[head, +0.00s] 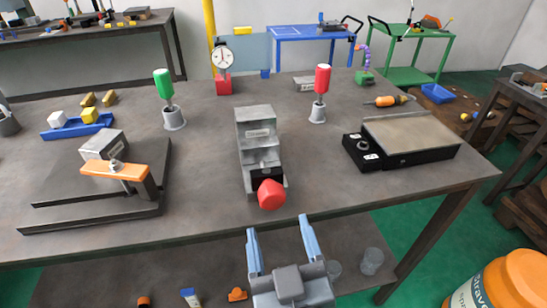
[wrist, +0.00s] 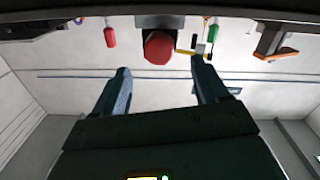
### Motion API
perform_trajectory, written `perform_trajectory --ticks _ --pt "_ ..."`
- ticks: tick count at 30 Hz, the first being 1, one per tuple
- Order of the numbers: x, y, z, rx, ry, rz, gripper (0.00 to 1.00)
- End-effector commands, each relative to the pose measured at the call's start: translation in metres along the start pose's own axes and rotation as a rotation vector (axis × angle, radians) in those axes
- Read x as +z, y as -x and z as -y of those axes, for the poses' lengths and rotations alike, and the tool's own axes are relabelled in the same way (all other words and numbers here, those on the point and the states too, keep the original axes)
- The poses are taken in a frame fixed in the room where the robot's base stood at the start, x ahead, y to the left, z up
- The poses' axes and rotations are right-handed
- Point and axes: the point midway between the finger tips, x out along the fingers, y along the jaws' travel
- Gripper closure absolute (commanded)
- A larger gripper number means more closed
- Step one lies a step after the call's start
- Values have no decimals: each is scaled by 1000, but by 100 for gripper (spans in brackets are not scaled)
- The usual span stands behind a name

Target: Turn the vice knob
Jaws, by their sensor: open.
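The vice (head: 258,140) is a grey metal block standing near the front middle of the table. Its red faceted knob (head: 271,194) faces the front edge, towards me. My gripper (head: 281,232) is in front of the table edge, just below and slightly right of the knob in the head view, with its two blue-grey fingers apart and nothing between them. In the wrist view the knob (wrist: 163,47) shows beyond the open fingertips (wrist: 158,65), roughly centred between them, and it looks apart from them.
A dark plate with an orange clamp (head: 115,172) lies left of the vice. A black box with a flat top (head: 410,140) lies right. Green (head: 163,84) and red (head: 322,79) handled tools stand behind. The table front (head: 345,190) right of the knob is clear.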

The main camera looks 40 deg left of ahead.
Motion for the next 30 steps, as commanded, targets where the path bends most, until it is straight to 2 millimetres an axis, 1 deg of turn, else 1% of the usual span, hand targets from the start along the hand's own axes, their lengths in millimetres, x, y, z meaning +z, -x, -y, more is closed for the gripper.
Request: perform_trajectory --ticks 2,5,8,15,19,24,30 --pt "-3 4 0 -3 25 -1 26" --pt "-2 -1 0 -4 36 -2 26" --pt "-2 -14 1 -4 35 -4 26" --pt "-3 -51 1 -3 32 -3 26" --pt "-2 -65 1 -3 33 -3 26" --pt "-1 -72 0 -2 32 -2 26" --pt "-1 -73 0 -2 32 -2 26"
